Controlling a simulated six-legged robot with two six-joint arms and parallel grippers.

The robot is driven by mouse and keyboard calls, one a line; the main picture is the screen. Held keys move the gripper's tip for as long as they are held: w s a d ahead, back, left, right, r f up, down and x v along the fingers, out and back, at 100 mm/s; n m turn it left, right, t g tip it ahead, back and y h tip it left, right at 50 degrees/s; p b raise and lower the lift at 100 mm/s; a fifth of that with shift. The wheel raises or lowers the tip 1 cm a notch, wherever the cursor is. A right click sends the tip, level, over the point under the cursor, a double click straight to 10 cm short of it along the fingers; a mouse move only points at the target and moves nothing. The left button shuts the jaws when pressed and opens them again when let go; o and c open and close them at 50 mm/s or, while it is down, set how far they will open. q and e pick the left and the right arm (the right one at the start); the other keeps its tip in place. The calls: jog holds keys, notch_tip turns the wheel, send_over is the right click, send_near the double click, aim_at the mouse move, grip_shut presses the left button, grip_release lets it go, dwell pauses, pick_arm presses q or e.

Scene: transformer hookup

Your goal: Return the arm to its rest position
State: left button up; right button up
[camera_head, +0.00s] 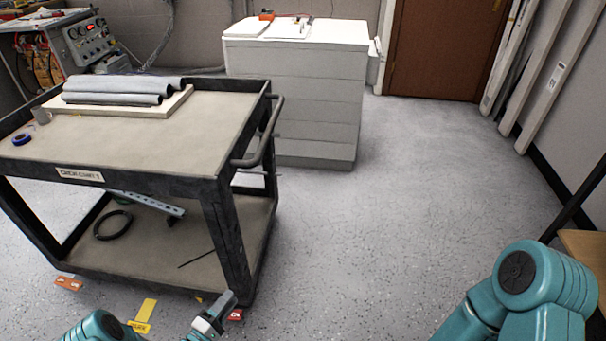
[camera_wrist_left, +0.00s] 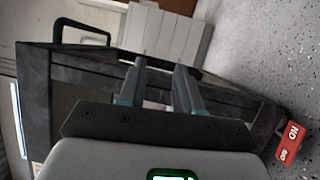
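My left arm comes in at the bottom left of the head view, with teal joints low in the frame. My left gripper (camera_head: 217,309) is near the cart's lower front corner, in front of it in the picture. In the left wrist view, the left gripper (camera_wrist_left: 160,80) shows two fingers apart with nothing between them. My right arm's teal joint (camera_head: 530,270) shows at the bottom right of the head view. The right gripper is outside both views.
A dark-framed cart (camera_head: 130,185) stands at left, with folded grey cloth (camera_head: 125,88) on a board and a blue tape roll (camera_head: 21,139) on top. A white cabinet (camera_head: 300,95) stands behind. Red and yellow floor tags (camera_head: 145,310) lie near the cart. Open floor lies right.

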pick_arm(q)
jog(key=w+d+r+m+g+p, duration=0.1)
jog(key=d+r+m+g+p, duration=0.2)
jog(key=d+r, duration=0.45)
jog(key=w+d+r+m+g+p, duration=0.15)
jog(key=d+r+p, duration=0.35)
jog(key=r, duration=0.6)
jog(key=s+f+m+g+y+p, duration=0.2)
jog(key=s+m+g+y, duration=0.2)
jog(key=s, duration=2.1)
jog(key=m+g, duration=0.3)
jog(key=g, duration=0.5)
jog(key=shift+s+a+f, duration=0.15)
jog(key=shift+f, duration=0.15)
pick_arm(e)
notch_tip(320, 180, up, 13)
pick_arm(q)
jog(key=shift+a, duration=0.1)
pick_arm(e)
jog(key=shift+a+r, duration=0.1)
